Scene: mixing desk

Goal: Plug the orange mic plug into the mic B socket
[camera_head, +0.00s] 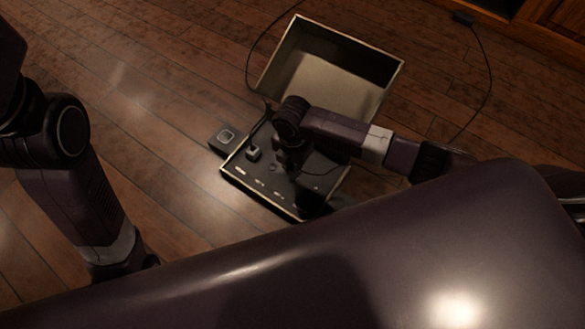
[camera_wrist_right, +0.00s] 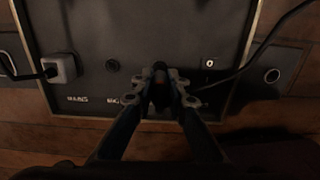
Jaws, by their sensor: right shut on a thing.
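The mixing desk (camera_head: 236,168) is an open case on the wooden floor, its dark panel facing up. In the right wrist view, my right gripper (camera_wrist_right: 161,88) is over the middle of the panel, shut on the mic plug (camera_wrist_right: 160,70), a dark body with a faint orange tint. Its fingers hide most of the plug and whatever is beneath it, so I cannot tell whether it is seated. A bare round socket (camera_wrist_right: 112,66) is left of the gripper. The right gripper (camera_head: 294,172) also shows small and dark in the head view. My left gripper is out of view.
A light grey plug (camera_wrist_right: 61,69) sits above the MAINS label. A small pale-marked fitting (camera_wrist_right: 209,63) is right of the gripper. A black cable (camera_wrist_right: 240,72) runs from the right towards the gripper. The raised lid (camera_head: 318,80) stands behind the panel.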

